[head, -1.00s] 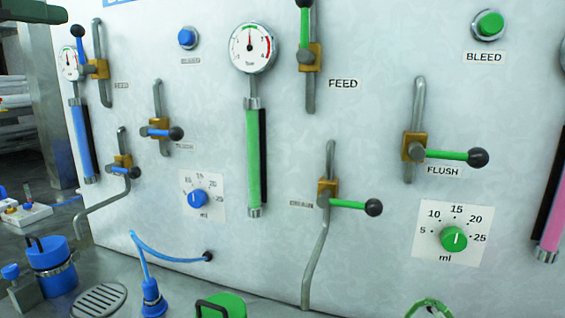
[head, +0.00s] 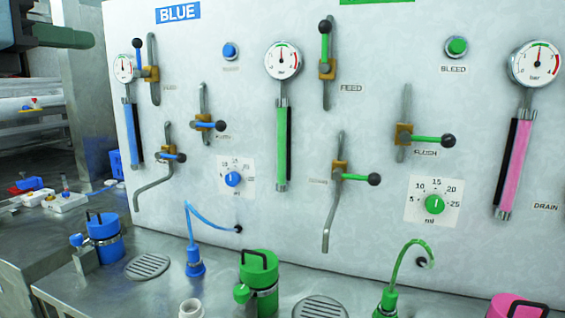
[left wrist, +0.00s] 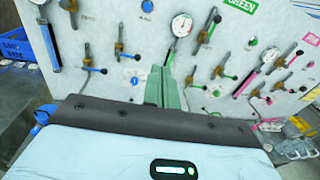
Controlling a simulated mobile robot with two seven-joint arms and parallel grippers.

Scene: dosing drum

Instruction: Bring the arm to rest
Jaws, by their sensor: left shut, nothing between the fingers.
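My left gripper (head: 72,37) shows at the top left of the head view, dark green, shut and empty. It is apart from the panel and touches nothing that I can see. In the left wrist view its green fingers (left wrist: 166,88) are together, pointing towards the panel, with nothing between them. The white panel (head: 320,215) carries valve levers, gauges and dials in blue, green and pink groups. My right gripper is not in view.
A steel bench runs below the panel, with a blue canister (head: 104,240), a green canister (head: 259,275) and a round drain grate (head: 148,266). A blue crate (left wrist: 12,46) stands at the far left of the wrist view. Open air lies in front of the panel.

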